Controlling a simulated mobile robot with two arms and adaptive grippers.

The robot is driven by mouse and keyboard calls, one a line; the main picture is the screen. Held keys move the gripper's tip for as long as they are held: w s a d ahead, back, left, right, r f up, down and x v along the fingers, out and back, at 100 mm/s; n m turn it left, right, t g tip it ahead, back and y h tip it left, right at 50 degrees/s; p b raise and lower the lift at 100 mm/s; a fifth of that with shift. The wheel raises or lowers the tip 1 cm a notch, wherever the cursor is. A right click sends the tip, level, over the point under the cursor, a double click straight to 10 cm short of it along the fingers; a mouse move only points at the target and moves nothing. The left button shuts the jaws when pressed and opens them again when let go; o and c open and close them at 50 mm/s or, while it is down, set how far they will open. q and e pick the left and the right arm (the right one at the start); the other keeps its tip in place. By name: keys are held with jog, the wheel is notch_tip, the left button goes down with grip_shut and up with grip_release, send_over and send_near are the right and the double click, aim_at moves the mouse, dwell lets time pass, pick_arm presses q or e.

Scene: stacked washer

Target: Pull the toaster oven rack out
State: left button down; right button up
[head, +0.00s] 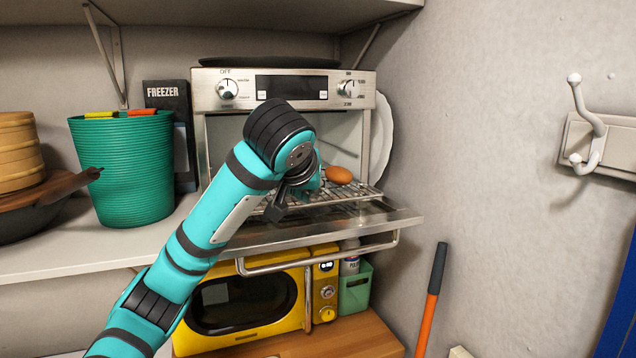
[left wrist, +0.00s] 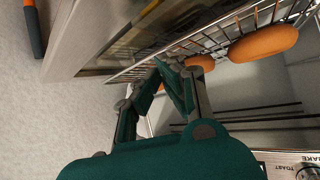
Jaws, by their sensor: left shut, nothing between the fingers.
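The toaster oven (head: 212,98) stands on the shelf with its door (head: 330,229) folded down. Its wire rack (head: 350,193) sits low at the opening, above the door; the wire rack also shows in the left wrist view (left wrist: 215,40). An orange-brown food item (head: 339,175) lies on the rack. The left wrist view shows two such items, one larger (left wrist: 263,45) and one partly hidden (left wrist: 200,63). My left gripper (left wrist: 172,70) is shut and empty, its fingertips close to the rack's front edge; I cannot tell if they touch it. In the head view my arm hides part of the rack. My right gripper is out of view.
A green bin (head: 125,170), a pan (head: 45,200) and stacked bamboo steamers (head: 18,150) stand left of the oven. A yellow microwave (head: 215,335) sits below the door. The wall (head: 480,130) is close on the right.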

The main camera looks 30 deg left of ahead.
pick_arm(q)
jog(key=shift+d+r+p, duration=0.35)
jog(key=shift+d+p, duration=0.1)
jog(key=shift+p, duration=0.2)
jog(key=shift+w+d+r+p, duration=0.1)
jog(key=shift+d+r+p, duration=0.35)
jog(key=shift+p, duration=0.55)
jog(key=shift+d, duration=0.3)
jog(key=shift+d+r, duration=0.15)
jog(key=shift+v, duration=0.9)
jog(key=shift+w+f, duration=0.1)
jog(key=shift+f, duration=0.15)
